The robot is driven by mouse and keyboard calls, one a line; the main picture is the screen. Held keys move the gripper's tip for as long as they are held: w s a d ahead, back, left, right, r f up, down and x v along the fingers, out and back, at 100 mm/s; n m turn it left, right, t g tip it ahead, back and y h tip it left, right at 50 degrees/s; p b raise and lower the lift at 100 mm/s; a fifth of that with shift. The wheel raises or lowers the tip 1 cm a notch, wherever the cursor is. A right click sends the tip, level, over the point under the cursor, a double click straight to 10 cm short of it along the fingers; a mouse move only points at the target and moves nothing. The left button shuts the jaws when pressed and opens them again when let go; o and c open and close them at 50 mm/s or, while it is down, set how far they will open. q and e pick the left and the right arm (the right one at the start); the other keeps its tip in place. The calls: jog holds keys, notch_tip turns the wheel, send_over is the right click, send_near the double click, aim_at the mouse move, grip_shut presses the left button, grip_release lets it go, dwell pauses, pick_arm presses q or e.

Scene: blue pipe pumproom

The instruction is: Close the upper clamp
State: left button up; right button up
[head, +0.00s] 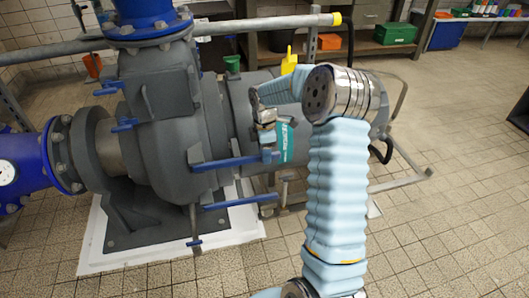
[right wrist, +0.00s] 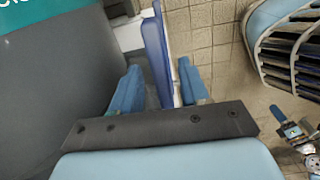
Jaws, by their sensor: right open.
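The pump (head: 165,110) is a large dark grey body with blue handles. The upper blue clamp handle (head: 228,161) sticks out sideways in front of the pump body, and a second blue handle (head: 237,202) lies below it. My right gripper (head: 266,128) is by the right end of the upper handle, near the teal label. In the right wrist view its two blue fingers (right wrist: 158,88) are apart, with a long blue bar (right wrist: 156,50) between them. I cannot tell whether either finger touches the bar. My left gripper is not in view.
A grey pipe with a yellow end (head: 270,24) runs above the pump. A yellow lever (head: 289,60) stands behind my right arm. A grey tubular frame (head: 405,180) lies to the right. The tiled floor (head: 450,220) at the right is clear.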

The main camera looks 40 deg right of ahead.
notch_tip(320, 180, up, 13)
jog(key=shift+r, duration=0.2)
dwell(0.6)
